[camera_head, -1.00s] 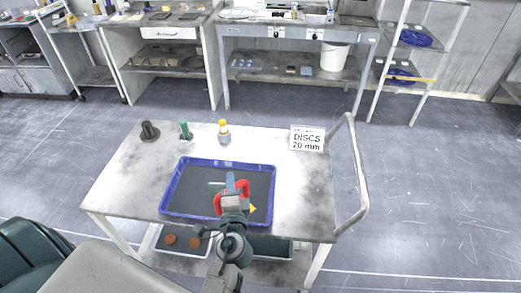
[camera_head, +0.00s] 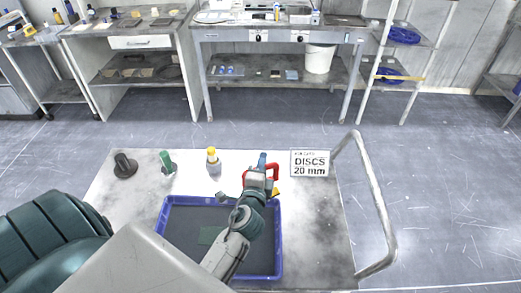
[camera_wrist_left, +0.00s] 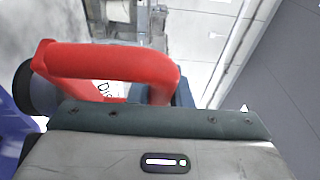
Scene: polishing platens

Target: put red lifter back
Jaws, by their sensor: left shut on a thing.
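My left gripper (camera_head: 257,179) is shut on the red lifter (camera_head: 273,170) and holds it around the far right corner of the blue tray. How high it is above the table is hard to tell. In the left wrist view the lifter's red looped handle (camera_wrist_left: 110,62) lies across the gripper's front, with a dark rounded part at its left end. The gripper and arm cover part of the lifter in the head view. My right gripper is not in view.
The blue tray (camera_head: 161,223) has a dark floor with a green piece (camera_head: 208,235) in it. Behind it stand a black item (camera_head: 124,166), a green one (camera_head: 167,162) and a yellow-topped one (camera_head: 213,160). A "DISCS 20 mm" sign (camera_head: 310,163) stands at the right, near the cart's rail (camera_head: 375,205).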

